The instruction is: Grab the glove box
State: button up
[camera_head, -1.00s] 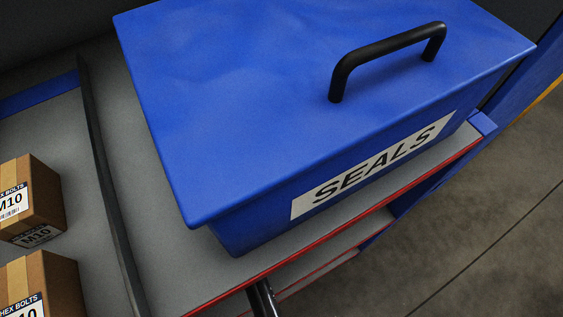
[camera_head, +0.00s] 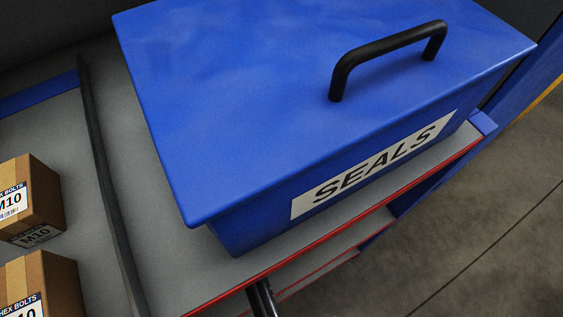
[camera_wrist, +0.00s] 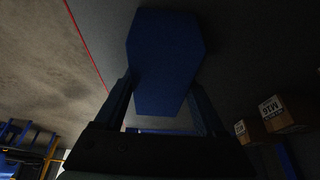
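No box labelled as a glove box can be made out. In the head view a large blue lidded box (camera_head: 300,110) with a black handle (camera_head: 385,60) and a "SEALS" label stands on a grey shelf. In the dark wrist view the two fingers of my gripper (camera_wrist: 163,85) stand on either side of a dark blue angular thing (camera_wrist: 164,55). Its label, if any, is hidden. Whether the fingers touch it or are apart from it cannot be told. My gripper is not clearly seen in the head view.
The grey shelf (camera_head: 165,245) has a red front edge and a dark divider (camera_head: 105,180). Cardboard hex bolt boxes (camera_head: 35,200) stand left of the divider. Cartons (camera_wrist: 285,112) show at the right in the wrist view. Open floor (camera_head: 480,240) lies beyond the shelf edge.

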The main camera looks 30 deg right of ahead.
grip_shut()
jog(key=shift+r, duration=0.15)
